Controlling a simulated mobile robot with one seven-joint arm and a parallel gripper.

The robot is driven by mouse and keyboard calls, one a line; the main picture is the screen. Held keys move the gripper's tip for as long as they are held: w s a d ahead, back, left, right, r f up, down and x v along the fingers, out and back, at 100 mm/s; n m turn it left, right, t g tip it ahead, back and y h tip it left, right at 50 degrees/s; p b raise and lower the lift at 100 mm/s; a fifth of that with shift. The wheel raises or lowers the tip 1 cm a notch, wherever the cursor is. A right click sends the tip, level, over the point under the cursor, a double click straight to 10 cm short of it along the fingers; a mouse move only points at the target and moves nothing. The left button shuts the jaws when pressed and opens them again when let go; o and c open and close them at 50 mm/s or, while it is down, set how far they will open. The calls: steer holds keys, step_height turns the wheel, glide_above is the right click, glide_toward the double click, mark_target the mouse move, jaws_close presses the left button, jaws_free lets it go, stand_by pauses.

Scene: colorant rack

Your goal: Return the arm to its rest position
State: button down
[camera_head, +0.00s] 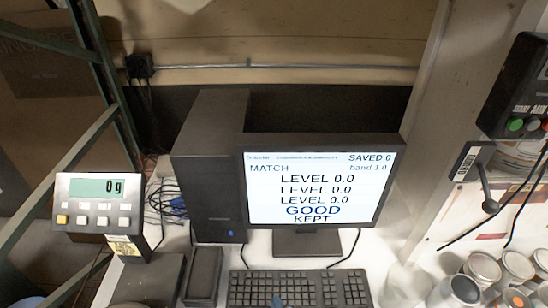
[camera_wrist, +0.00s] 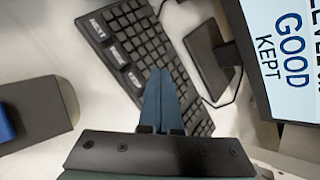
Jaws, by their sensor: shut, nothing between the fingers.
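My gripper (camera_wrist: 157,100) shows in the wrist view with its two blue fingers together, shut and empty. The fingers point over the black keyboard (camera_wrist: 130,42), covering part of its keys. I cannot tell how high they are above it. In the head view, a small bluish tip at the bottom edge, in front of the keyboard (camera_head: 325,288), may be my gripper; the rest of my arm is hidden there.
A monitor (camera_head: 312,190) reading "GOOD KEPT" stands behind the keyboard, with a black computer tower (camera_head: 210,160) to its left. A scale display (camera_head: 98,204) reads 0 g. Several cans (camera_head: 482,268) stand at right, below a lever (camera_head: 488,195).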

steer(key=w+r+n+t+h+b, duration=0.1)
steer(key=w+r+n+t+b, duration=0.35)
steer(key=r, duration=1.25)
steer(key=w+r+n+t+b, duration=0.1)
steer(key=w+r+n+t, duration=0.55)
steer(key=r, duration=1.05)
steer(key=s+r+n+t+b, duration=0.1)
steer(key=s+r+n, duration=0.3)
steer(key=r, duration=0.5)
steer(key=s+r+n+t+b, duration=0.1)
steer(key=s+r+n+t, duration=0.3)
steer(key=s+r, duration=0.3)
steer(key=s+r+n+t+h+b, duration=0.1)
steer(key=s+r+n, duration=0.4)
steer(key=r, duration=0.6)
steer(key=shift+s+a+n+t+b, duration=0.3)
steer(key=shift+s+t+b, duration=0.25)
steer(key=shift+t, duration=0.15)
